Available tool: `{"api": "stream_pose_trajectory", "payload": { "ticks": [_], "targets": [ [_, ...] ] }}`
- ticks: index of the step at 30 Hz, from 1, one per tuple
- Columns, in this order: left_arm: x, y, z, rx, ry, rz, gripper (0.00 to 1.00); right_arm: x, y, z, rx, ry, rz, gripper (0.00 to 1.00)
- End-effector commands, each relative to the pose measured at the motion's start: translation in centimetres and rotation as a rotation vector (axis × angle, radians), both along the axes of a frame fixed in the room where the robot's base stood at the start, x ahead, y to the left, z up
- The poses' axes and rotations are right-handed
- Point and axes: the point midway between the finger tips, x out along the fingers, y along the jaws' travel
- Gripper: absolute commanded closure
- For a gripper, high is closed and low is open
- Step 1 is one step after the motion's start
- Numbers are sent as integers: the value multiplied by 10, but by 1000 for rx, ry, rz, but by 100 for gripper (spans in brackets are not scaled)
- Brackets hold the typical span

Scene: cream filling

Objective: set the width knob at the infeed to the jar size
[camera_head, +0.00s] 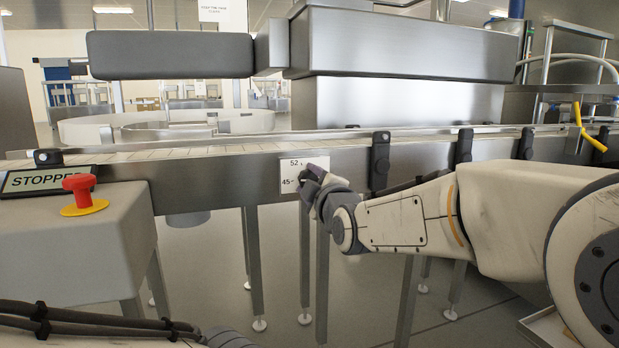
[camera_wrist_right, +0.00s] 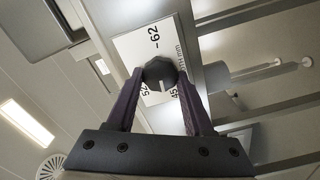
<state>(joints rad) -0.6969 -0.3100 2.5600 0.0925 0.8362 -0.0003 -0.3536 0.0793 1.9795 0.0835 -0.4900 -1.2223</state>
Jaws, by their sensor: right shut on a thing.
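The width knob (camera_wrist_right: 160,72) is a dark round knob on a white scale plate (camera_wrist_right: 128,42), which also shows on the conveyor's front side in the head view (camera_head: 318,163). The plate reads 62, 52, 45 and "WIDTH mm". My right gripper (camera_wrist_right: 160,76) is shut on the knob, one finger on each side; in the head view the gripper (camera_head: 310,181) covers the knob. A white mark on the knob appears to point between 52 and 45; its exact setting is hard to tell. My left gripper is out of view.
The conveyor (camera_head: 230,148) runs across the head view with a rail and dark brackets (camera_head: 380,160). At left, a grey console (camera_head: 70,250) carries a red stop button (camera_head: 79,186) on a yellow base and a display (camera_head: 48,181) reading STOPPED. Conveyor legs stand below.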

Motion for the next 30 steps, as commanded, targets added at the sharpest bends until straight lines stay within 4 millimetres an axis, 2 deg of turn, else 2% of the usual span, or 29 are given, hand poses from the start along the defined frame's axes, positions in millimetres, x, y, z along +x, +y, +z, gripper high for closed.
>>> {"api": "stream_pose_trajectory", "payload": {
  "ticks": [13,30],
  "targets": [
    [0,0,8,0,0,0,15,0,0,-2,-262,-80,0,100],
    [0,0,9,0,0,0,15,0,0,-3,-320,-99,0,100]
  ]
}}
